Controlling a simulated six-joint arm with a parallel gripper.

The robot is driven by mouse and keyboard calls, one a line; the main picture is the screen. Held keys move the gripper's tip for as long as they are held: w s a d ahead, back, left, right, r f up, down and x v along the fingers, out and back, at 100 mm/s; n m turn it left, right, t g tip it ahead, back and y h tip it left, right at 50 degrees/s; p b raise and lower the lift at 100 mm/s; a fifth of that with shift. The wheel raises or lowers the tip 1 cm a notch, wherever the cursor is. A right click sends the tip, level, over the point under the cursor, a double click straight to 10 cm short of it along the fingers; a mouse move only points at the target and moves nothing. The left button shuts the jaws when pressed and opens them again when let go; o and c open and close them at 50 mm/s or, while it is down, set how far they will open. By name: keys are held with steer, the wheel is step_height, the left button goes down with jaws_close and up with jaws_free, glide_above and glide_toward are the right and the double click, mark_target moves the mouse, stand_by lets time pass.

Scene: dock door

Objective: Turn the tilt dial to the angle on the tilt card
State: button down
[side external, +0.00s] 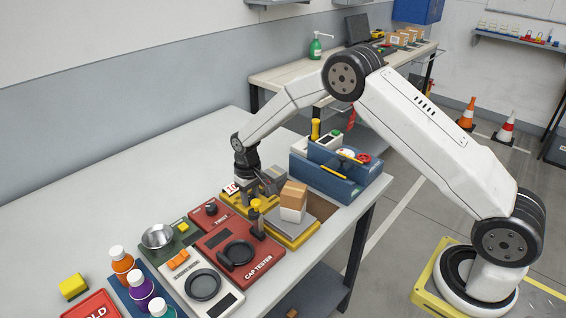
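A white card (231,187) with red print, apparently reading 10, stands at the back of a yellow-based fixture (237,199); part of it may be hidden. My gripper (266,188) is low over this fixture, pointing down, just right of the card. I cannot make out the tilt dial; it may be hidden behind or under my gripper. The view is too small to tell whether my fingers are apart or closed, or touching anything. A brown and white box (293,201) stands on a grey plate (292,232) with yellow edges, close to the right of my gripper.
A red cap tester (228,262) with a dark post stands in front of my gripper. Left are a scale (200,285), a metal bowl (158,236) and several bottles (141,287). A blue tool bin (330,181) stands behind right. The table's back left (130,190) is clear.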

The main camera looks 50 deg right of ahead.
steer(key=shift+m, duration=0.3)
steer(key=m, duration=0.5)
steer(key=shift+m, duration=0.4)
steer(key=m, duration=0.5)
steer(key=shift+m, duration=0.3)
steer(key=shift+c, duration=1.6)
jaws_free()
steer(key=shift+r, duration=0.2)
